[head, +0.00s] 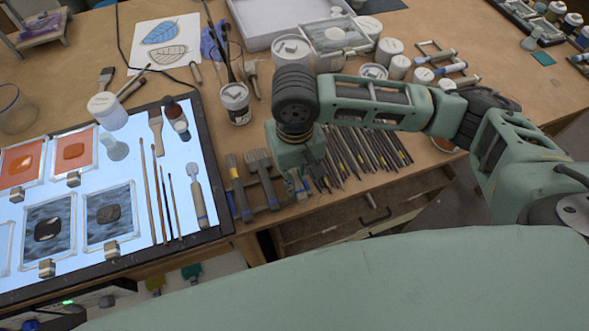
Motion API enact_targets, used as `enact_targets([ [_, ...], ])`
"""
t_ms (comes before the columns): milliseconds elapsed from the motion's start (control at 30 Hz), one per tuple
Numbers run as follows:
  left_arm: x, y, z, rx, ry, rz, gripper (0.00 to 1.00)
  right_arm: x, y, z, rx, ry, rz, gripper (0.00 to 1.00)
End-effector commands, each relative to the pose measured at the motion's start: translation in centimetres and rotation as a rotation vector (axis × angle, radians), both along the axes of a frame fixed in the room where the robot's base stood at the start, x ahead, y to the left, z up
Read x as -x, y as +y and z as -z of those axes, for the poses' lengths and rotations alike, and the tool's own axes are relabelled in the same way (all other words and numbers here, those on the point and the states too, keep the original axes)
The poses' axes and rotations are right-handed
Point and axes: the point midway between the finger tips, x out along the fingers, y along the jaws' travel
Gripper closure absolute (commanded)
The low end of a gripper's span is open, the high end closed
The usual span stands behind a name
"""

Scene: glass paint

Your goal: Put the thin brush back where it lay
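Several slim brushes lie side by side on the lit panel; the longest (148,191) is at the left of the group and a shorter, very thin one (174,206) is at its right. I cannot tell which is the task's thin brush. Several dark slim tools (372,154) lie in a row on the table. My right gripper (301,187) points down at the near left end of this row, beside the wide flat brushes. Its fingers are small and partly hidden by the wrist, so I cannot tell whether they are open or hold anything. My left gripper is out of view.
The light panel (215,212) holds framed glass pieces, metal blocks and a flat-handled tool (197,194). Wide brushes (261,172) lie between panel and gripper. A brush cup (235,102), jars and a white tray (268,12) stand behind. An open drawer (345,225) is below the near edge.

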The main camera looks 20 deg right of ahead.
Motion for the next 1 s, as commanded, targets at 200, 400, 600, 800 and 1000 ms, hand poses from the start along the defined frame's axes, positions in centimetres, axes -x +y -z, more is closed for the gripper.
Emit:
enact_targets([
  [200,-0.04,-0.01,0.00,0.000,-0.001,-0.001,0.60,-0.02,0.01,-0.02,0.000,-0.001,0.000,1.00],
  [400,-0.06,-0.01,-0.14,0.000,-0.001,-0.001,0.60,-0.02,0.01,0.05,0.000,0.000,0.000,1.00],
  [600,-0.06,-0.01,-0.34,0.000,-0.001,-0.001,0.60,-0.04,0.01,0.23,0.000,-0.001,0.001,1.00],
  [800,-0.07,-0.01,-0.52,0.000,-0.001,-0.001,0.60,-0.02,0.00,0.45,0.000,0.000,0.000,1.00],
  [1000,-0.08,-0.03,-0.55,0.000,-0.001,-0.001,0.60,-0.01,0.00,0.60,0.000,0.000,0.000,0.76],
])
